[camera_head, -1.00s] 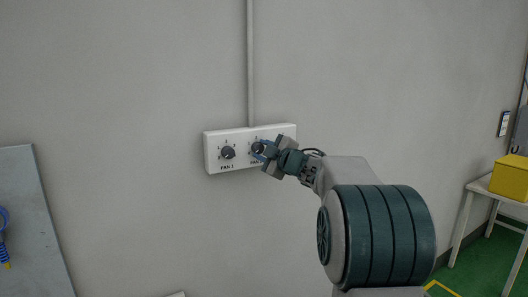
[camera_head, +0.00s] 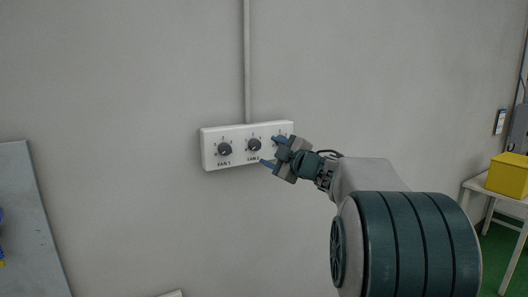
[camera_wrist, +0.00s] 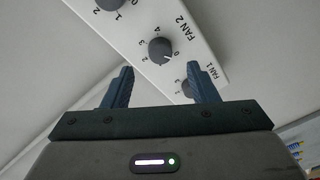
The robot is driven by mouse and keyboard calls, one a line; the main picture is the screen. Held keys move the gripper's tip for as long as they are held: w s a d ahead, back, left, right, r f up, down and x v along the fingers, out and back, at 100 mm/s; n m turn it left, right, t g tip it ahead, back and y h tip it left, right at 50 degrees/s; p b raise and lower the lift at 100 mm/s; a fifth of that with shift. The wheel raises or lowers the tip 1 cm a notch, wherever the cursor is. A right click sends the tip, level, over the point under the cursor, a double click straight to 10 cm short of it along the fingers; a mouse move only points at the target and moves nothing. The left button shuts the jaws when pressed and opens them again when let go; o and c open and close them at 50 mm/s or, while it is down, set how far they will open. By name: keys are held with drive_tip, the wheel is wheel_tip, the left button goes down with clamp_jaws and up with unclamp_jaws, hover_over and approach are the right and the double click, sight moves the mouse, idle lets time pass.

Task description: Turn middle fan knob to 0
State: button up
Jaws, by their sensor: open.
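The white fan panel (camera_head: 238,160) is on the wall with dark round knobs in a row. The middle knob (camera_head: 254,145), labelled FAN 2, also shows in the wrist view (camera_wrist: 160,50). Its pointer seems turned to the lower right there, near the 0 mark, but I cannot be sure of the exact setting. The FAN 1 knob (camera_head: 224,149) is at the left. The right-hand knob is hidden behind my gripper in the head view and partly shows at the wrist view's top edge (camera_wrist: 110,4). My gripper (camera_head: 271,151) is open and empty, apart from the middle knob.
A grey conduit (camera_head: 247,70) runs up the wall from the panel. A grey board (camera_head: 30,220) stands at the left. A yellow box (camera_head: 508,175) sits on a white table at the right. The wall around the panel is clear.

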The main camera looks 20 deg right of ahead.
drive_tip(key=v, duration=0.7)
drive_tip(key=shift+s+b, duration=0.3)
drive_tip(key=shift+b, duration=0.05)
drive_tip(key=shift+d, duration=0.1)
drive_tip(key=s+a+f+m+g+h, duration=0.1)
drive_tip(key=s+a+f+m+g, duration=0.3)
drive_tip(key=s+f, duration=0.4)
drive_tip(key=s+a+f+m+g+h, duration=0.2)
drive_tip(key=s+a+f+m+g, duration=0.3)
drive_tip(key=s+f, duration=0.4)
drive_tip(key=s+a+f+m+g+h, duration=0.2)
drive_tip(key=s+a+f+m+g, duration=0.3)
drive_tip(key=s+f, duration=0.4)
drive_tip(key=shift+s+f+m+p, duration=0.15)
drive_tip(key=shift+s+m+p, duration=0.3)
drive_tip(key=shift+s, duration=0.6)
